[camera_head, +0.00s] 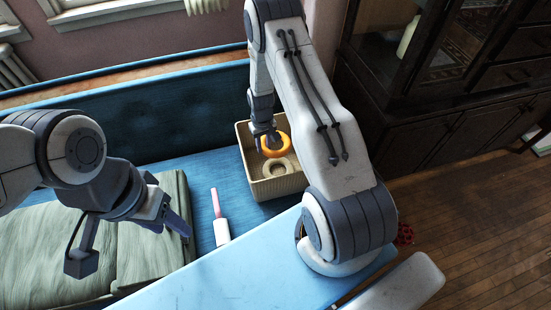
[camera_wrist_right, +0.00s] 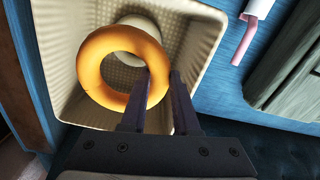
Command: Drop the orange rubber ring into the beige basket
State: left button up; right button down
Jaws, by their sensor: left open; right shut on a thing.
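The orange rubber ring (camera_head: 277,147) is over the beige basket (camera_head: 283,188) on the blue sofa seat. My right gripper (camera_head: 264,143) is shut on the ring's edge, inside the basket's outline. In the right wrist view the orange ring (camera_wrist_right: 93,62) is gripped at its lower right between the fingers (camera_wrist_right: 160,88), with the basket (camera_wrist_right: 200,30) around and behind it. A beige ring (camera_head: 270,175) lies inside the basket and is partly covered by the orange ring in the wrist view (camera_wrist_right: 133,60). My left gripper (camera_head: 170,215) is open and empty over the green cushion.
A pink and white object (camera_head: 221,222) lies on the blue seat left of the basket and shows in the wrist view too (camera_wrist_right: 247,35). A green cushion (camera_head: 90,250) is at the left. A dark cabinet (camera_head: 450,110) stands at the right. A red object (camera_head: 405,233) is on the wooden floor.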

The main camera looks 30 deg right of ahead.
jog(key=w+d+r, duration=0.2)
jog(key=w+d, duration=0.1)
jog(key=d, duration=0.1)
notch_tip(320, 180, down, 6)
jog(key=b, duration=0.4)
jog(key=shift+s+a+f+b, duration=0.15)
jog(key=shift+a+b, duration=0.05)
jog(key=shift+b, duration=0.1)
jog(key=c, duration=0.6)
grip_release()
notch_tip(320, 180, up, 11)
jog(key=shift+f, duration=0.2)
